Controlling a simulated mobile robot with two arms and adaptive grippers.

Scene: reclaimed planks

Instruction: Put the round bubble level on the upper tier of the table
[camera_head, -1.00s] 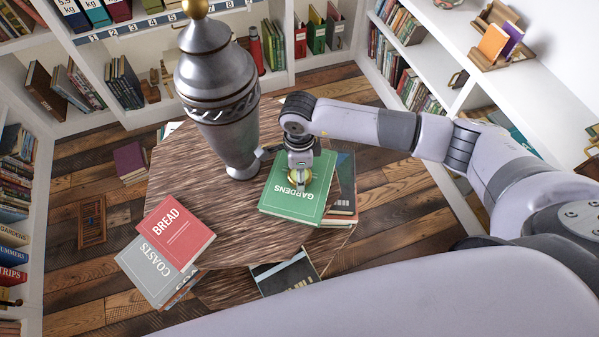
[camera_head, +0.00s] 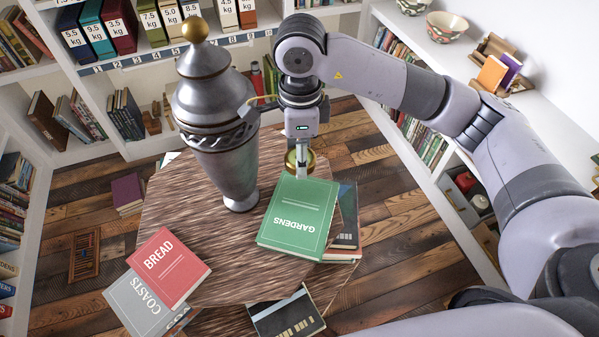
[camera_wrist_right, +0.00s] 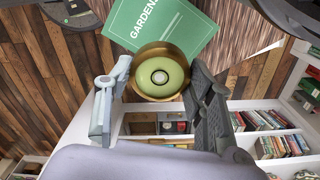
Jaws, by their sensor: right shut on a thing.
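The round bubble level (camera_head: 292,161) has a brass rim and a green face with a pale centre circle. In the right wrist view the level (camera_wrist_right: 160,76) sits between both fingers. My right gripper (camera_head: 301,152) is shut on it and holds it raised, near the far edge of the green GARDENS book (camera_head: 297,217). The table's upper tier (camera_head: 185,195) is a brown wood-grain top. Part of the lower tier (camera_head: 215,322) shows below its front edge. My left gripper is out of view.
A tall metal urn (camera_head: 222,125) stands on the upper tier, left of my right gripper. The GARDENS book lies on other books at the right. The red BREAD book (camera_head: 168,266) and grey COASTS book (camera_head: 140,300) are at the front left. Bare top lies between.

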